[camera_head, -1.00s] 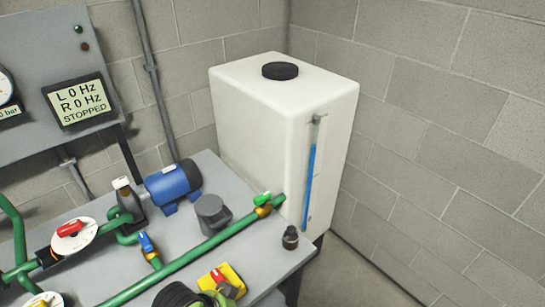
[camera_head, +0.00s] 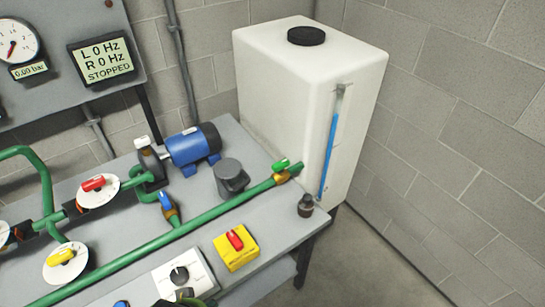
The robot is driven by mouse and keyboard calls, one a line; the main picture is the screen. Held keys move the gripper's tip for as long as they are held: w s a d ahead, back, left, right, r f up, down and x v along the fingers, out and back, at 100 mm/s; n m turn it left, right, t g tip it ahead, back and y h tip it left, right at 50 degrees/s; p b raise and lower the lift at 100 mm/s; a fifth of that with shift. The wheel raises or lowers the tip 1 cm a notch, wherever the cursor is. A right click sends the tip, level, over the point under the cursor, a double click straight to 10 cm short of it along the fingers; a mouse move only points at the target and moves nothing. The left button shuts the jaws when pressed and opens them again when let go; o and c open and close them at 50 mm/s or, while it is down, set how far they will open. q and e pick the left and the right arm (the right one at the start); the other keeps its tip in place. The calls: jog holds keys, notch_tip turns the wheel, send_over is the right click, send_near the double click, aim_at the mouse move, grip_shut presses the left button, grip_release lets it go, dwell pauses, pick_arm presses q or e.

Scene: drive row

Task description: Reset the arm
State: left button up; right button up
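The yellow box with a red switch handle (camera_head: 236,247) stands on the front right of the grey bench (camera_head: 290,228). A white plate with a black rotary knob (camera_head: 179,275) lies to its left. At the bottom edge, by this plate, a small dark and green part (camera_head: 188,299) shows. It looks like the end of my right arm, mostly cut off by the frame; its fingers are not clear and nothing is seen held. No gripper touches the yellow box. My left gripper is not in view. The screen (camera_head: 102,59) reads L 0 Hz, R 0 Hz, STOPPED.
A white tank (camera_head: 285,95) with a black cap and blue level tube stands behind the bench. A blue pump motor (camera_head: 193,147), green pipes (camera_head: 150,245), valves with red and yellow handles (camera_head: 97,184), and a small dark bottle (camera_head: 306,206) crowd the bench. The floor at right is clear.

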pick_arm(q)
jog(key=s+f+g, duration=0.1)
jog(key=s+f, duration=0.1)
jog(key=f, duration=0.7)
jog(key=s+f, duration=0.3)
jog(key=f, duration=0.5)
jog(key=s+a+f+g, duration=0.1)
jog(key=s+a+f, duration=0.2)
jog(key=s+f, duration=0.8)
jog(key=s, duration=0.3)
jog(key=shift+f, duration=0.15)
